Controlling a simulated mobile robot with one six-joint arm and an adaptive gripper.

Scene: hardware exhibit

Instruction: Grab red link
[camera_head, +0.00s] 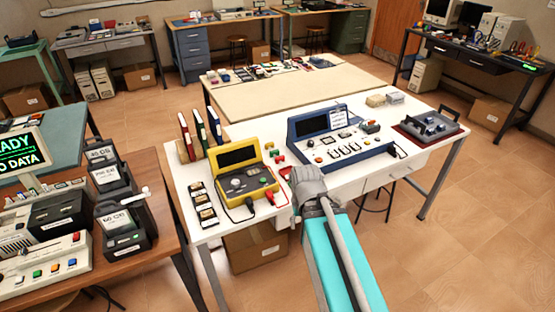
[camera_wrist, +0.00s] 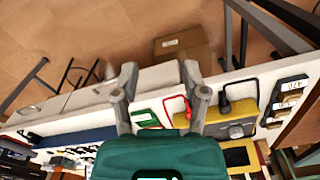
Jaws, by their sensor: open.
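Several small red and green pieces lie on the white table between the yellow meter and the blue console. A red piece (camera_head: 285,171), which may be the red link, lies just beyond my gripper (camera_head: 307,182) in the head view. In the wrist view, my gripper (camera_wrist: 160,73) has its two grey fingers spread apart with nothing between the tips. I cannot tell the exact shape of the red link.
The yellow meter (camera_head: 240,180) has a black lead and a red lead (camera_head: 273,198) close to my gripper. A cardboard box (camera_head: 256,246) is under the table's front edge.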

